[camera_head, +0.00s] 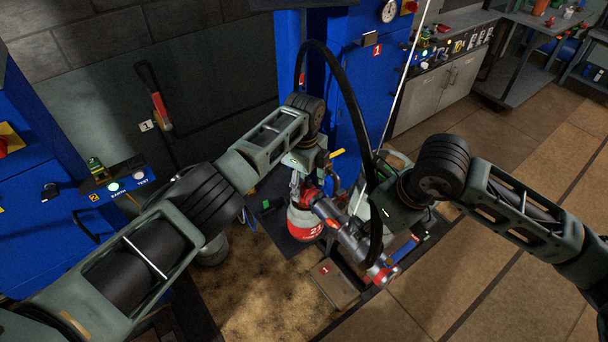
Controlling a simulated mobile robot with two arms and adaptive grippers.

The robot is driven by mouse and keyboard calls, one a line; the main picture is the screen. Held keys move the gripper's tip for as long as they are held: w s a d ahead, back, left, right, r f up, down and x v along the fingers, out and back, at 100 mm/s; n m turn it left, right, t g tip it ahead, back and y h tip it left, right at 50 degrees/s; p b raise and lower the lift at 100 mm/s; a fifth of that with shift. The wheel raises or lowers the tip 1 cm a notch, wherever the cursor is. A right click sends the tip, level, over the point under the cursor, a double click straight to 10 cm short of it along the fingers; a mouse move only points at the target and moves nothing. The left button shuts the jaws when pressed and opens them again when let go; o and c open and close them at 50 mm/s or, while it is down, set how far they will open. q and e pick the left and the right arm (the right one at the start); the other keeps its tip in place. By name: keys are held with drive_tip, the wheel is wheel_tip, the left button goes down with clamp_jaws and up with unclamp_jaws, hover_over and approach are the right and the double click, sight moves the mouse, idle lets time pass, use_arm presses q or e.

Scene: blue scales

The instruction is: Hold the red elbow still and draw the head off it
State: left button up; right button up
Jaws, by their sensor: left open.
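The red elbow (308,190) shows in the middle of the head view, above a red canister with a white band (305,222). A grey cylindrical piece, which looks like the head (350,240), slopes from it down to the right and ends in a red ring (382,273). The two look joined. My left gripper (311,172) is open at the elbow's upper end; I cannot tell whether it touches. My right gripper (382,200) is beside the head's upper right, partly behind a black hose. Its fingertips are too dark to read.
The black hose (352,105) loops high between my arms and down past the head. Blue cabinets (345,70) stand behind. Open floor (470,270) lies to the right.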

sight(351, 229)
use_arm(q)
drive_tip(key=shift+f, duration=0.15)
drive_tip(key=c, duration=1.3)
clamp_jaws()
use_arm(e)
drive_tip(key=shift+c, duration=0.5)
drive_tip(key=shift+w+a+r, duration=0.2)
drive_tip(key=shift+r, duration=0.15)
drive_tip(key=c, duration=0.4)
use_arm(q)
drive_tip(key=shift+a, duration=0.1)
use_arm(e)
drive_tip(key=r, duration=0.1)
drive_tip(key=w+a+r+g+h, duration=0.1)
drive_tip(key=r, duration=0.1)
drive_tip(key=r+g, duration=0.1)
drive_tip(key=r, duration=0.1)
drive_tip(key=shift+w+a+r+h, duration=0.2)
drive_tip(key=shift+a+r+h, duration=0.05)
drive_tip(key=shift+h, duration=0.15)
drive_tip(key=shift+c, duration=1)
wheel_tip(351, 229, down, 11)
drive_tip(key=shift+d, duration=0.1)
